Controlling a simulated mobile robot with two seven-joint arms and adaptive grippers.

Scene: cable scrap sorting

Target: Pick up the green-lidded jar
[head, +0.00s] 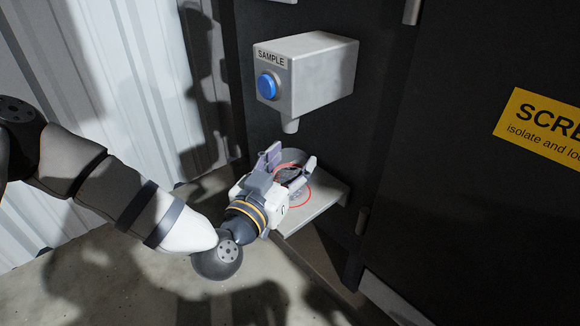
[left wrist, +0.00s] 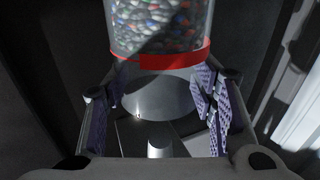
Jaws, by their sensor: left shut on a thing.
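A clear jar (left wrist: 160,28) full of mixed coloured granules, with a red band (left wrist: 165,60) around it, shows at the top of the left wrist view. Below the band is a plain grey round part. In the head view the jar (head: 292,173) is a small dark round shape over the shelf, partly hidden by the gripper. No green lid can be made out. My left gripper (head: 291,160) is shut on the jar, one finger on each side. Whether the jar touches the shelf is unclear. My right gripper is not in view.
A grey box labelled SAMPLE (head: 318,80) with a blue button (head: 267,86) and a downward spout (head: 290,125) is just above the jar. The pale shelf (head: 325,203) juts from a dark panel. A yellow sign (head: 545,125) is at right; a corrugated wall stands left.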

